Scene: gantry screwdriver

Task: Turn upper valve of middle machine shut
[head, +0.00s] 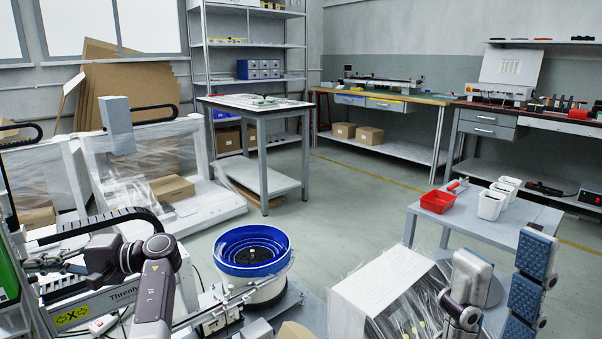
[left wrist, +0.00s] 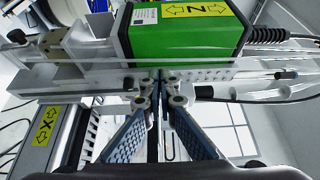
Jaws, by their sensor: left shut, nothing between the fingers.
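My left gripper (left wrist: 160,82) is shut and empty in the left wrist view; its two blue-padded fingers meet just below a perforated metal rail. A green block with a yellow Z label (left wrist: 187,28) lies beyond the fingertips. In the head view my left arm reaches to the left edge, where part of the green block (head: 8,272) shows. A small dark knob (left wrist: 17,36) sits on a fitting left of the block; I cannot tell whether it is the upper valve. My right gripper (head: 528,285) is at the lower right, its blue pads showing, away from the machine.
A beam with a yellow X label (left wrist: 42,127) and cables lie close around the fingers. A blue bowl feeder (head: 252,248) stands right of my left arm. A small table (head: 490,225) holds red and white bins.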

